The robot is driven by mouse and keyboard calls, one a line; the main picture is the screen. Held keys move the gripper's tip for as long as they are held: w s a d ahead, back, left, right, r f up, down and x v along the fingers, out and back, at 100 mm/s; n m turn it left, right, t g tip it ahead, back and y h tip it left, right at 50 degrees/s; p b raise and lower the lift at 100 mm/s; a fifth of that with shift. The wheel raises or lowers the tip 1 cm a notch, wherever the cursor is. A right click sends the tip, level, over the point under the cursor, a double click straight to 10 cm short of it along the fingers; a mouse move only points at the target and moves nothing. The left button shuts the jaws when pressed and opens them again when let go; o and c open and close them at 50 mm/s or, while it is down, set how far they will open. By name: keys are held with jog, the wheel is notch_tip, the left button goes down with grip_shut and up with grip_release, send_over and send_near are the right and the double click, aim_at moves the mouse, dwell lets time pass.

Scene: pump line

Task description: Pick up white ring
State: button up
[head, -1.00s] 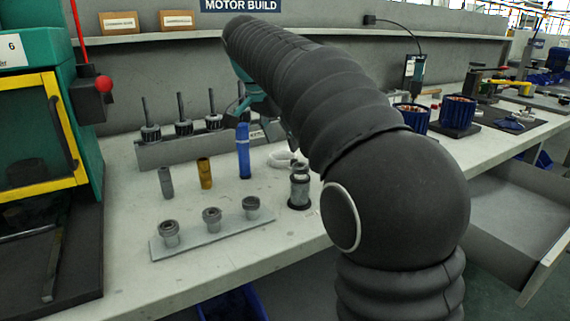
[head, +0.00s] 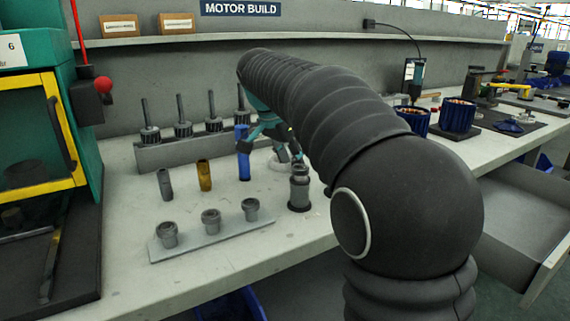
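The white ring (head: 278,166) lies on the white bench top, behind the grey stepped cylinder and right of the blue cylinder. It is partly covered by my gripper. My gripper (head: 270,150) is teal and dark, and hangs low over the ring with its fingers spread apart. The fingers look open, with nothing seen between them. The head view does not show whether a fingertip touches the ring.
The blue cylinder (head: 243,158) stands close to the left finger. The grey stepped cylinder (head: 299,188) stands in front. A brass cylinder (head: 204,175), a grey cylinder (head: 165,185) and a plate with fittings (head: 212,240) are leftward. A rotor rack (head: 180,153) stands behind.

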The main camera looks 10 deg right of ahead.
jog(key=shift+c, duration=1.2)
jog(key=shift+r, duration=0.4)
jog(key=shift+c, duration=1)
jog(key=r, duration=0.2)
jog(key=r+p, duration=0.1)
jog(key=r, duration=0.1)
jog(key=shift+d, duration=0.2)
grip_shut()
jog(key=s+d+r, duration=0.1)
jog(key=d+r, duration=0.5)
jog(key=d, duration=0.5)
jog(key=shift+s+p, duration=0.15)
jog(key=shift+p, duration=0.3)
jog(key=shift+d+r, duration=0.1)
jog(key=shift+o, duration=2)
grip_release()
grip_shut()
